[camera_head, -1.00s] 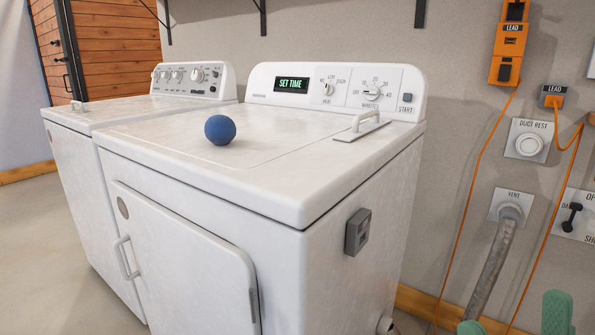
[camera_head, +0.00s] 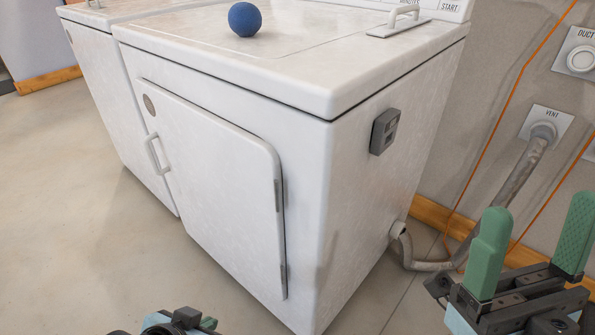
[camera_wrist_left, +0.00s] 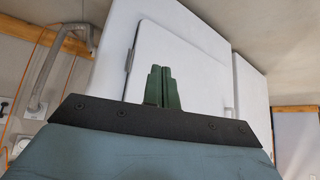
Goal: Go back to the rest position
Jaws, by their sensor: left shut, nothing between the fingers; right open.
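My left gripper (camera_wrist_left: 163,88) shows in the left wrist view with its two green fingers together and nothing between them. It is in front of the white dryer (camera_wrist_left: 185,60), apart from it as far as I can tell. In the head view only a dark and light-blue part of my left arm shows at the bottom edge; its fingers are out of frame there. My right gripper (camera_head: 537,228) is at the lower right of the head view. Its green fingers are wide apart and empty, to the right of the dryer (camera_head: 350,190).
A blue ball (camera_head: 245,19) rests on the dryer top. The dryer door (camera_head: 215,175) looks shut, with a handle (camera_head: 157,153) at its left. A grey vent hose (camera_head: 510,190) runs from the wall to the dryer's lower side. Open concrete floor (camera_head: 80,220) lies at the left.

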